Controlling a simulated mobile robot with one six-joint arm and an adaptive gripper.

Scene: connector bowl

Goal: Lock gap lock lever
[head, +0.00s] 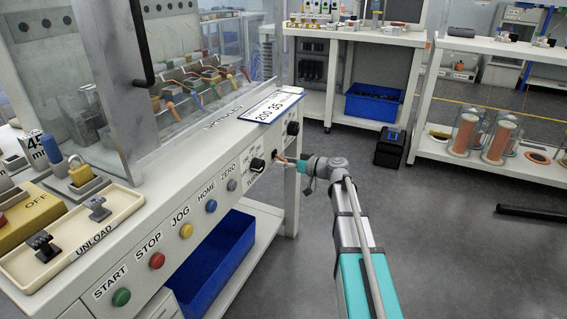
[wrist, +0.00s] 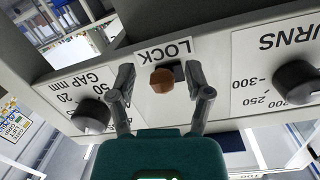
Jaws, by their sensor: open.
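The gap lock lever (wrist: 162,82) has a brown-orange knob and sits on the machine's front panel by an upside-down LOCK label (wrist: 164,51) in the wrist view. My gripper (wrist: 160,73) is open, with one finger on each side of the knob. Small gaps show between the fingers and the knob. In the head view my gripper (head: 285,162) is at the panel's far end, and the lever is small and partly hidden there.
The GAP mm dial (wrist: 90,115) is left of the lever and the TURNS dial (wrist: 297,82) is right of it in the wrist view. Coloured buttons, including the red STOP button (head: 157,260), line the near panel. The floor (head: 440,250) right of my arm is mostly clear.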

